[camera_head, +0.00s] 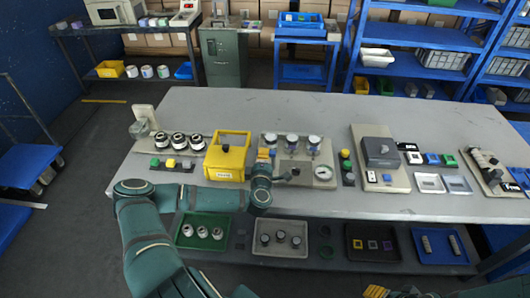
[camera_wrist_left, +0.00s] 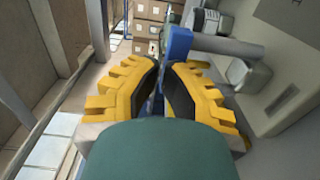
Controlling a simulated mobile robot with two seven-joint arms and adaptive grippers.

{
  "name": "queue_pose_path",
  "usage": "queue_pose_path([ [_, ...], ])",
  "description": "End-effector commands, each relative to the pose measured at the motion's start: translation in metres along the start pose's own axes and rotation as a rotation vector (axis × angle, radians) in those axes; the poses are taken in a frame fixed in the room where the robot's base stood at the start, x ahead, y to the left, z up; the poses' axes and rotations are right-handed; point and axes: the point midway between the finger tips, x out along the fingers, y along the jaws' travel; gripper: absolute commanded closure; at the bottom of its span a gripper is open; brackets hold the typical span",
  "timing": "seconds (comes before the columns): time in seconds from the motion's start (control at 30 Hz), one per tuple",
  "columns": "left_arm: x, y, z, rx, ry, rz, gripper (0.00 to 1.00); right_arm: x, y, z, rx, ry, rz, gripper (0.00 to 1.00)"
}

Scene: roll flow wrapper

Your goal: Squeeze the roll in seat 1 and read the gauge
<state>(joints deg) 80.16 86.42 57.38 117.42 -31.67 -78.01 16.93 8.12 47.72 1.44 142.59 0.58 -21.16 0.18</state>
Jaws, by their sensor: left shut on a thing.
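A panel (camera_head: 300,181) on the table carries a row of three rolls, the left one (camera_head: 270,141) among them. I cannot read seat numbers. A round white gauge (camera_head: 323,172) sits at the panel's right front; its reading is too small to make out. My left gripper (camera_head: 265,154) is at the panel's left side, just in front of the left roll. In the left wrist view its yellow fingers (camera_wrist_left: 162,85) are shut on a blue handle (camera_wrist_left: 178,46). A pale cylinder beyond the handle shows only partly. Yellow parts of my right gripper (camera_head: 376,291) show at the bottom edge.
A yellow bin (camera_head: 228,158) stands close left of my left gripper. Farther left are dark-and-white rolls (camera_head: 179,141) and coloured buttons (camera_head: 170,163). Green and yellow buttons (camera_head: 346,160) and a grey device (camera_head: 379,151) stand to the right. Trays lie on the lower shelf.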

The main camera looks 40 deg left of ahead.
Motion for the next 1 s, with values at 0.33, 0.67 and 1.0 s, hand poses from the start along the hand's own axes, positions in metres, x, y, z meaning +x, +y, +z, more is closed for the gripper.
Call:
queue_pose_path([
  [0.33, 0.025, 0.005, 0.0, 0.004, 0.0, -0.157, 1.0, -0.035, -0.011, -0.003, 0.001, -0.002, -0.006, 0.53],
  [0.67, 0.038, 0.002, 0.0, 0.003, 0.0, -0.156, 1.0, -0.033, -0.01, -0.003, 0.001, -0.002, -0.006, 0.53],
  [1.0, 0.041, 0.002, 0.0, 0.001, 0.001, -0.155, 1.0, -0.032, -0.01, -0.003, 0.001, -0.002, -0.006, 0.53],
])
